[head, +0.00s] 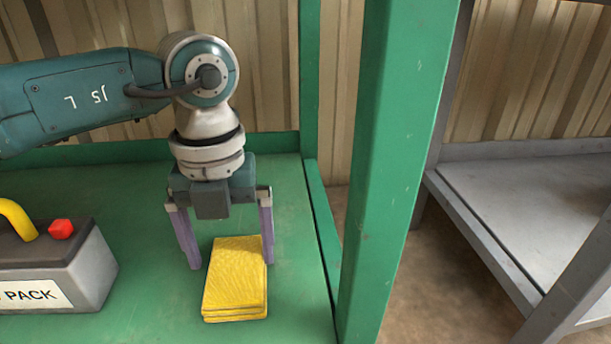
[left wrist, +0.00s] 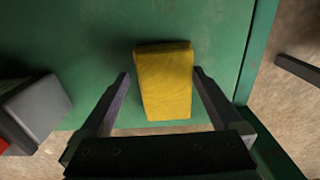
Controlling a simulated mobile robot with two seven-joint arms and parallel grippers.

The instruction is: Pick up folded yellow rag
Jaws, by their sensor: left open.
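The folded yellow rag (head: 235,285) lies flat on the green shelf, near its right edge. It is a stack of several layers. My left gripper (head: 230,262) is open and points down over the rag's far end, with one purple finger on either side. In the left wrist view the rag (left wrist: 165,84) shows between the two spread fingers of my left gripper (left wrist: 160,74) and reaches past their tips. Whether the fingers touch the rag I cannot tell. My right gripper is not in view.
A grey battery pack (head: 95,265) with a yellow handle and red knob stands on the green shelf (head: 150,305) at the left. A green post (head: 395,150) rises close to the right of the rag. A grey metal bench (head: 530,200) stands further right, beyond a floor gap.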

